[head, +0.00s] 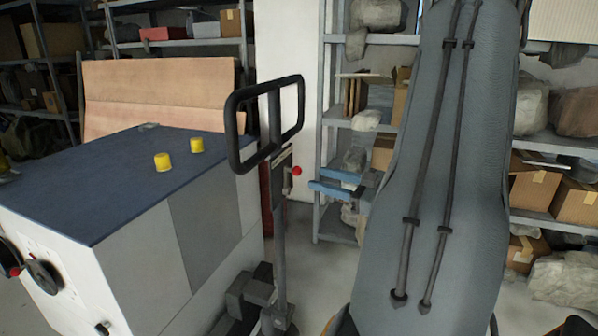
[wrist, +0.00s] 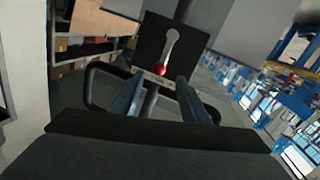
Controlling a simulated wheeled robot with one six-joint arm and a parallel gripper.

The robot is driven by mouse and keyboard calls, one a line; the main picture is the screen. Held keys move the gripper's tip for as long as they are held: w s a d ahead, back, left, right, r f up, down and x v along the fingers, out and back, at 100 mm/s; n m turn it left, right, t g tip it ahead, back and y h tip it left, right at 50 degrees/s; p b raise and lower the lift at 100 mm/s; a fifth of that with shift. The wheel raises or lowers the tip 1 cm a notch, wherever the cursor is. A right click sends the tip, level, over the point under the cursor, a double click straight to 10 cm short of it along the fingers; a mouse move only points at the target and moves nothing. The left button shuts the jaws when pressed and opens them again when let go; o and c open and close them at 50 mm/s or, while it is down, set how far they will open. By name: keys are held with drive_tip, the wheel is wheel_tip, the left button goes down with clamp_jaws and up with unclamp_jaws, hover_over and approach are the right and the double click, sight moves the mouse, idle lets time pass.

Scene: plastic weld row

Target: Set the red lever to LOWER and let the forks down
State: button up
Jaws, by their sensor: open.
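The red lever's ball knob (head: 297,170) sticks out from the small plate on the steering column (head: 278,215) of the truck, below its black loop handle (head: 237,125). My gripper (head: 318,180) has blue fingers, is open, and points left at the knob with a short gap between. In the wrist view the red knob (wrist: 159,69) appears between the tips of the fingers, with a grey lever arm above it on a dark plate (wrist: 150,40). A pale label strip (wrist: 152,79) lies by the knob; its writing is unreadable. The forks are not clearly seen.
A grey-white machine cabinet (head: 205,225) with a blue top and yellow buttons (head: 162,162) stands left of the column. Cardboard (head: 160,95) stands behind it. Shelves (head: 340,125) with boxes line the back. The loop handle lies close around my gripper's approach.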

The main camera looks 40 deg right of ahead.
sight(301, 172)
drive_tip(key=p+x, duration=0.1)
drive_tip(key=x, duration=0.6)
drive_tip(key=shift+w+r, duration=0.1)
drive_tip(key=shift+r, duration=0.05)
drive_tip(key=shift+d, duration=0.1)
clamp_jaws()
